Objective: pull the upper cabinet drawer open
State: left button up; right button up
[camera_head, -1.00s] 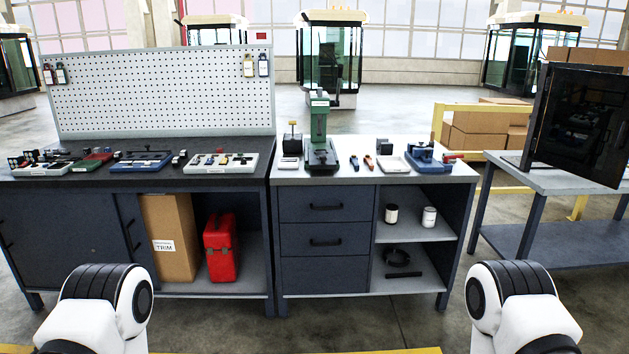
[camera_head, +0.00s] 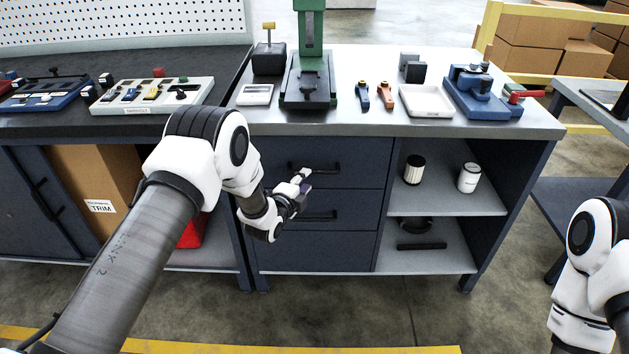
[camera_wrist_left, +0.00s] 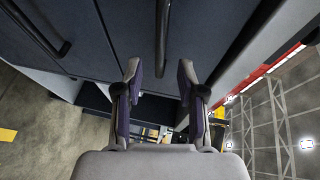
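The upper cabinet drawer (camera_head: 357,158) is a dark blue-grey front just under the metal worktop, and looks shut. Its dark bar handle (camera_head: 328,167) is partly hidden by my left gripper (camera_head: 302,183), which is in front of the drawers at about handle height. In the left wrist view, the fingers of the left gripper (camera_wrist_left: 158,78) are apart with nothing between them. The upper handle (camera_wrist_left: 162,35) lies ahead, roughly in line with the gap and apart from the fingers. My right arm is at the right edge; its gripper is out of view.
Below is a second drawer with its own handle (camera_head: 319,216), also in the wrist view (camera_wrist_left: 38,30). Open shelves (camera_head: 445,200) with two small containers are to the right. A green press (camera_head: 308,80) and tools stand on the worktop (camera_head: 350,118). The floor in front is clear.

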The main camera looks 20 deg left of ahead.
aim_at(313, 172)
pick_arm(q)
jog(key=shift+w+d+r, duration=0.15)
jog(key=shift+w, duration=0.25)
jog(key=x, duration=0.5)
jog(key=shift+w+f, duration=0.3)
jog(key=shift+f, duration=0.05)
jog(key=shift+w+r, duration=0.1)
grip_shut()
